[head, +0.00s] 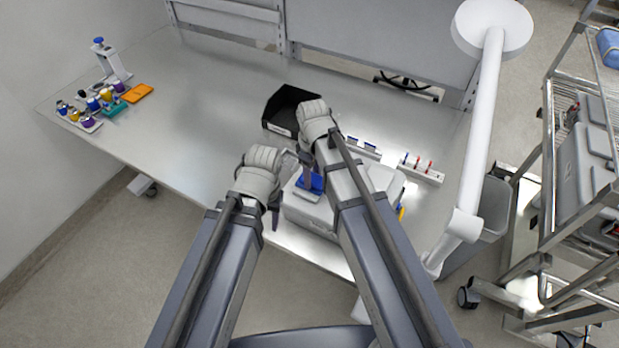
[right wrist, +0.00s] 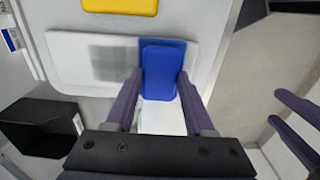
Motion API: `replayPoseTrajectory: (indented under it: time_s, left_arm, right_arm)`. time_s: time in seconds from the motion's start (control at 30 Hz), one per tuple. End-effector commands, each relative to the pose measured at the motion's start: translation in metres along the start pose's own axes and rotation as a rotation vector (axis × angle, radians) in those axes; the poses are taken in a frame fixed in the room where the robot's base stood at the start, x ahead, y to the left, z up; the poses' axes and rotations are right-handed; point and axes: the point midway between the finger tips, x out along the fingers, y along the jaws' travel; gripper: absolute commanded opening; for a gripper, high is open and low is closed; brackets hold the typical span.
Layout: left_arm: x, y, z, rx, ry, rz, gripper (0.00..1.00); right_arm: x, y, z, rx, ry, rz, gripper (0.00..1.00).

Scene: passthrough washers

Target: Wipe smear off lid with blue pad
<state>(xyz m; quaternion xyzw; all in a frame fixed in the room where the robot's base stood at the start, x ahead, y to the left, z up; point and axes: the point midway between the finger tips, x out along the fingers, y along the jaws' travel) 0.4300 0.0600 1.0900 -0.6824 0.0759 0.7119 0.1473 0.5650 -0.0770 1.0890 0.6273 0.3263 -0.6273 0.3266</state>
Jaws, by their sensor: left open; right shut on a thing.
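The blue pad (right wrist: 160,72) is between the fingers of my right gripper (right wrist: 160,85), which is shut on it. The pad lies over the right part of a pale lid panel (right wrist: 65,60). A grey smear (right wrist: 108,58) shows on the lid just left of the pad. In the head view the blue pad (head: 312,183) is below my right gripper (head: 309,165), over the white machine (head: 312,212); my right arm hides part of that machine. My left gripper (head: 268,208) is open and empty, beside the machine's left side.
A black bin (head: 287,108) stands behind the grippers. A yellow piece (right wrist: 122,5) lies beyond the lid. Racks with small red and blue items (head: 420,168) are at the right. Vials and an orange case (head: 137,93) are far left. The table's left middle is clear.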

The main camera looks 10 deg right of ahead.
Motion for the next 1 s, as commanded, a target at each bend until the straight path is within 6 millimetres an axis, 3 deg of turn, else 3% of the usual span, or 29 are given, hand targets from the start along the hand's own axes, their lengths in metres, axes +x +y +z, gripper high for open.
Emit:
replayPoseTrajectory:
  time_s: [0.2, 0.53, 1.0]
  left_arm:
    - [-0.001, 0.0, 0.0, 0.0, 0.0, 0.0, 0.5]
    - [-0.001, 0.0, 0.0, 0.0, 0.0, 0.0, 0.5]
    - [0.002, 0.0, 0.0, 0.0, 0.0, 0.0, 0.5]
  right_arm:
    - [-0.001, 0.018, -0.001, 0.0, 0.0, 0.0, 0.0]
    - [-0.001, 0.024, -0.001, 0.0, 0.0, 0.0, 0.0]
    - [0.002, 0.057, 0.0, -0.001, 0.0, 0.001, 0.0]
